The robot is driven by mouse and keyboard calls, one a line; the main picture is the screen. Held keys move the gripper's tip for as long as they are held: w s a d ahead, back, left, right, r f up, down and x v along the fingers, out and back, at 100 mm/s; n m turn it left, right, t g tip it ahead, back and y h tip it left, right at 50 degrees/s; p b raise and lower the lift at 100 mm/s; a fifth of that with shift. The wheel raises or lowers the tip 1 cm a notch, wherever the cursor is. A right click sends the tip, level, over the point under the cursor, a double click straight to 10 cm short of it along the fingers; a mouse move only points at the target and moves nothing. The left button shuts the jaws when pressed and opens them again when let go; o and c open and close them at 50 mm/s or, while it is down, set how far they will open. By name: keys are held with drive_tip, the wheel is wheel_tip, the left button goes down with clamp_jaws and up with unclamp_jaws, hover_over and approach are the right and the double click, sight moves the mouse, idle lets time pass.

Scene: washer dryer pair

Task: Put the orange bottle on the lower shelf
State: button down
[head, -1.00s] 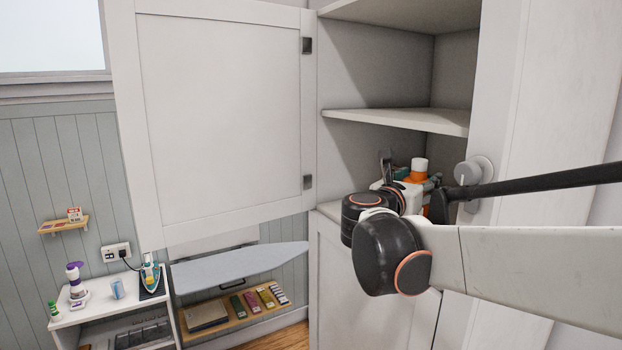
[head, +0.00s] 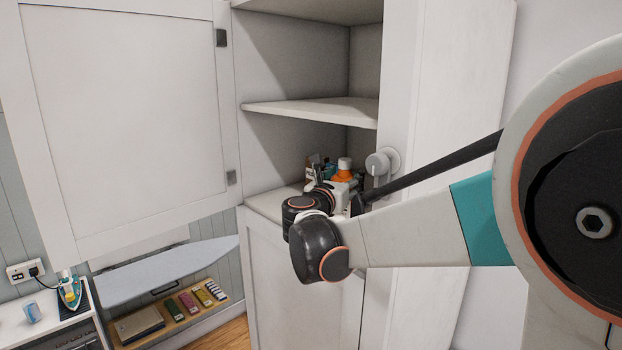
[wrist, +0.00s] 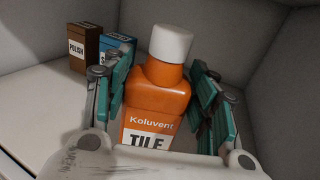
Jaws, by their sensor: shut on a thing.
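The orange bottle (wrist: 155,100) has a white cap and a label reading "Koluvent TILE". It stands upright, or nearly so, between the teal-padded fingers of my gripper (wrist: 160,98), which is shut on it. In the head view the orange bottle (head: 343,175) shows only at its top, behind my wrist. It is inside the open cabinet at the lower shelf (head: 268,203), below the middle shelf (head: 315,108). Whether its base touches the lower shelf is hidden by my gripper.
A brown POLISH box (wrist: 84,48) and a blue box (wrist: 116,50) stand on the shelf behind, left of the bottle. The cabinet door (head: 125,120) hangs open at left. The middle shelf is bare. An ironing board (head: 165,270) lies low at left.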

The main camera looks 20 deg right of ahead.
drive_tip(key=shift+f, duration=0.1)
drive_tip(key=c, duration=0.6)
unclamp_jaws()
drive_tip(key=shift+c, duration=0.2)
drive_tip(key=shift+r, duration=0.2)
drive_tip(key=b+v, duration=0.3)
drive_tip(key=v, duration=0.9)
drive_tip(key=shift+s+f, duration=0.1)
drive_tip(key=shift+s, duration=0.05)
